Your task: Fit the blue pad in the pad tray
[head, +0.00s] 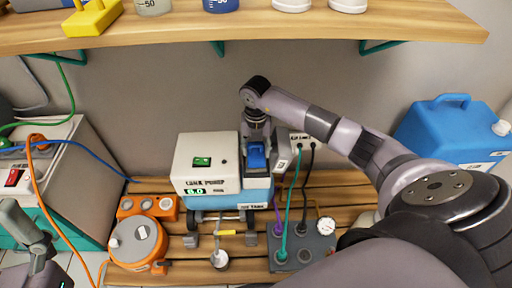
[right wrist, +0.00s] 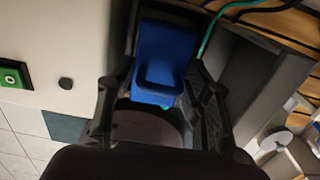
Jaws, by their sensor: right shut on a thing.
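My right gripper (head: 257,143) points down beside the right side of the white pump unit (head: 205,160). It is shut on the blue pad (head: 257,158). In the right wrist view the blue pad (right wrist: 166,55) sits between the two dark fingers (right wrist: 160,95), with a raised loop-shaped lip toward the gripper. A grey-walled holder (right wrist: 248,78), which looks like the pad tray, lies close beside and beyond the pad. I cannot tell whether the pad is inside it. Part of my left arm (head: 38,255) shows at the lower left; its finger state is unclear.
Green and black cables run to a grey box (head: 302,250) with a gauge right of the pump. An orange device (head: 138,242) stands at the front left. A blue jug (head: 445,130) is at the right. A wooden shelf (head: 270,28) overhangs the back.

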